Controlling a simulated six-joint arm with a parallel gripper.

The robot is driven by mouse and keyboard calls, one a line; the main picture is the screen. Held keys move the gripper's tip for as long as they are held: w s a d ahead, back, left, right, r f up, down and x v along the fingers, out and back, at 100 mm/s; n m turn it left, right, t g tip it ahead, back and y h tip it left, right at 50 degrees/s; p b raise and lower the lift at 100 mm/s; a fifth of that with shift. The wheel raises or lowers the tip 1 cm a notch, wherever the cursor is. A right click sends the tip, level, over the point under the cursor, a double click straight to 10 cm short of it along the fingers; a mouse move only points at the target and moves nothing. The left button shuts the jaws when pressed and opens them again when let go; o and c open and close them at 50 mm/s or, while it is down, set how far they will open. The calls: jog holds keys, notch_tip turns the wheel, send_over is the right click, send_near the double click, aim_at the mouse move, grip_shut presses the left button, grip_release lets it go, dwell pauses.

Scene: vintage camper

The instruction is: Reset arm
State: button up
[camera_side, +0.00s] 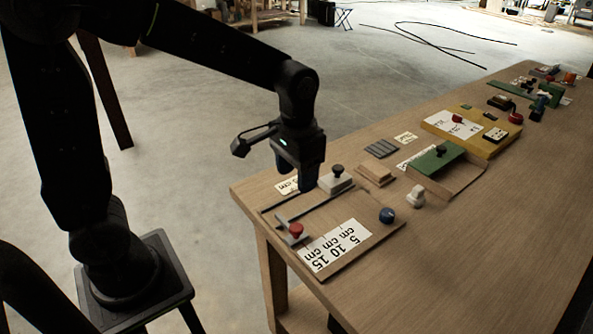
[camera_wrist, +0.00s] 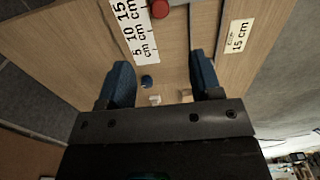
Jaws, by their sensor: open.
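My gripper (camera_wrist: 160,88) is open and empty in the wrist view, its two blue fingers well apart. In the side view my gripper (camera_side: 306,188) points down over the near left end of the wooden table (camera_side: 480,210), close above a slider board. The board has a red knob (camera_side: 296,229), which also shows at the top of the wrist view (camera_wrist: 159,8). A white scale card (camera_side: 335,245) marked 5, 10 and 15 cm lies beside the knob. A blue knob (camera_side: 387,215) is at the board's right; it shows between the fingers in the wrist view (camera_wrist: 147,80). I cannot tell how high the fingertips are above the board.
A white block with a black knob (camera_side: 336,180) stands just right of my gripper. A white knob piece (camera_side: 416,196), a green sloped board (camera_side: 436,160) and a yellow board (camera_side: 470,130) are farther along. The table's front right is clear.

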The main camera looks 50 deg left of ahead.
jog(key=s+a+r+t, duration=0.1)
jog(key=s+r+t, duration=0.1)
jog(key=s, duration=0.4)
jog(key=s+a+r+t, duration=0.1)
jog(key=s+r+t, duration=0.2)
jog(key=s, duration=0.4)
jog(key=shift+a+r+t, duration=0.3)
jog(key=shift+r, duration=0.6)
jog(key=shift+o, duration=0.3)
dwell(1.4)
